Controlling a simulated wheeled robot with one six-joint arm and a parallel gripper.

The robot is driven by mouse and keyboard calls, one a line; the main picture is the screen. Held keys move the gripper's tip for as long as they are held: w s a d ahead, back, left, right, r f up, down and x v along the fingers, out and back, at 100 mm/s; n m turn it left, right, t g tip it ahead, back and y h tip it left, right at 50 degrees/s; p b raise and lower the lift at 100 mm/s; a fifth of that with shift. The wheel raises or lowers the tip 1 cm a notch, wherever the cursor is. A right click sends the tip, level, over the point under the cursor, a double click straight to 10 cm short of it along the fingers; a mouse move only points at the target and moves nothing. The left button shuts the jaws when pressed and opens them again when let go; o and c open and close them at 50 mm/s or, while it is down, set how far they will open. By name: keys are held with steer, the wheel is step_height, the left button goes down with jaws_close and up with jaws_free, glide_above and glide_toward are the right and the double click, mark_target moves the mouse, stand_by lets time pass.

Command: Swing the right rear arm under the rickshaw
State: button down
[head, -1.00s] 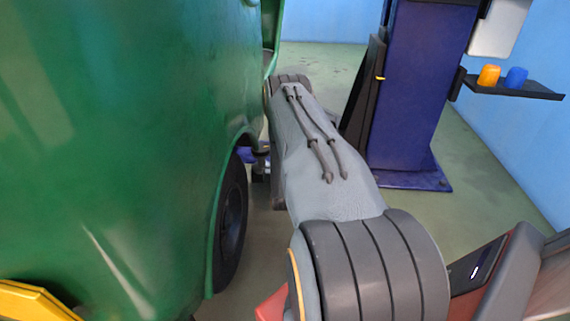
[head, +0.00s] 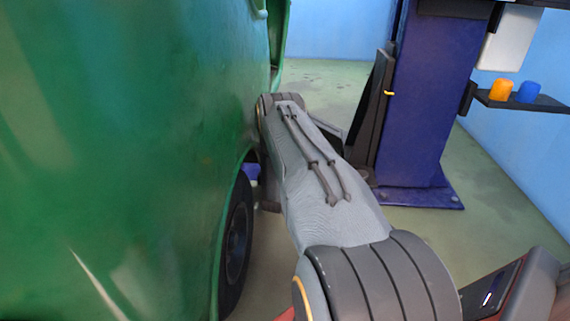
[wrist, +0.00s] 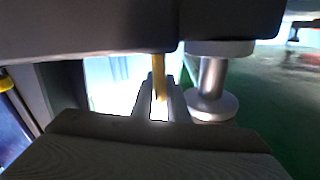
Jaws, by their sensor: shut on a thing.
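The green rickshaw (head: 110,150) fills the left of the head view, with its dark wheel (head: 236,245) low beside my arm. My gripper (wrist: 160,100) shows in the wrist view, its two fingers closed around a thin yellow upright piece (wrist: 158,66). A silver post with a round foot (wrist: 211,95) stands just right of the fingers. I cannot tell for sure how these parts join the right rear arm. In the head view my own arm hides the gripper and most of the lift arm.
A blue lift post (head: 415,110) stands right of my arm, with a dark panel (head: 372,115) on its side. A shelf (head: 545,103) holds an orange cup (head: 501,90) and a blue cup (head: 528,92). Green-grey floor (head: 335,80) is open beyond.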

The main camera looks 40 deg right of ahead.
steer(key=c, duration=2.1)
jaws_free()
steer(key=shift+w+a+r, duration=0.15)
steer(key=shift+w, duration=0.25)
steer(key=shift+s+d, duration=0.2)
steer(key=shift+s, duration=0.05)
steer(key=shift+a, duration=0.1)
